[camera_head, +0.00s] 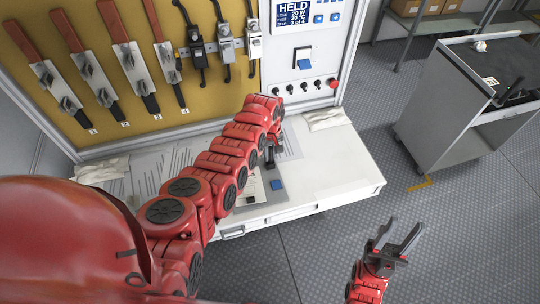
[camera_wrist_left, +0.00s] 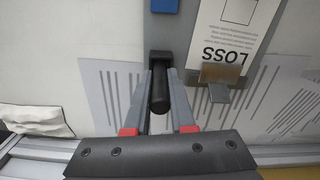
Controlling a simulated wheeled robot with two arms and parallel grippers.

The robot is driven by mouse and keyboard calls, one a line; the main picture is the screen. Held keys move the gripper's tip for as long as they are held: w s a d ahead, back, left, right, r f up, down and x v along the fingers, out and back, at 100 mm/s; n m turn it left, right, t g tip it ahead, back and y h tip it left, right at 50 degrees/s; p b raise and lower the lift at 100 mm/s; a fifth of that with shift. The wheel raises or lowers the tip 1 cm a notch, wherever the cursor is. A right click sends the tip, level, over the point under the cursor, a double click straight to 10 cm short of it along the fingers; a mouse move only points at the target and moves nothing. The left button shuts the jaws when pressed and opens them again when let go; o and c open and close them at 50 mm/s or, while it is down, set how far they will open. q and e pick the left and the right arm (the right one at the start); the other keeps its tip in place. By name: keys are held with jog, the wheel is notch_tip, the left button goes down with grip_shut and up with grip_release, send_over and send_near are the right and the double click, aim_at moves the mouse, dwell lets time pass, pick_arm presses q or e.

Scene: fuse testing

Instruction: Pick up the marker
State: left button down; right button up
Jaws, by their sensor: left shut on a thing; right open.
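My left gripper (camera_wrist_left: 160,76) is shut on a black cylinder (camera_wrist_left: 160,96), with one finger on each side of it. Its far end meets a dark block (camera_wrist_left: 160,57); I cannot tell whether they are joined. The cylinder has a marker's shape, but no label or tip shows, so I cannot tell for sure that it is the marker. My right gripper (camera_head: 391,243) is open and empty, over the floor right of the worktop.
A grey plate with a blue block (camera_head: 277,184) and a printed card (camera_wrist_left: 228,30) lies by the gripper. A brass-coloured bracket (camera_wrist_left: 221,75) is close right of the fingers. The tool panel (camera_head: 215,95) stands behind. A grey cart (camera_head: 450,90) is at right, with open floor between.

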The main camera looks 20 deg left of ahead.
pick_arm(q)
jog(key=shift+r, duration=0.5)
jog(key=shift+r+b, duration=0.6)
jog(key=shift+r, duration=0.1)
jog(key=shift+s+d, duration=0.25)
jog(key=shift+s, duration=0.3)
jog(key=s+d+p, duration=0.2)
jog(key=s, duration=0.5)
jog(key=s+d+r+p, duration=0.1)
jog(key=s+d+p, duration=0.1)
jog(key=s, duration=0.5)
jog(key=shift+d+r+p, duration=0.3)
jog(key=shift+d+p, duration=0.05)
jog(key=shift+p, duration=0.1)
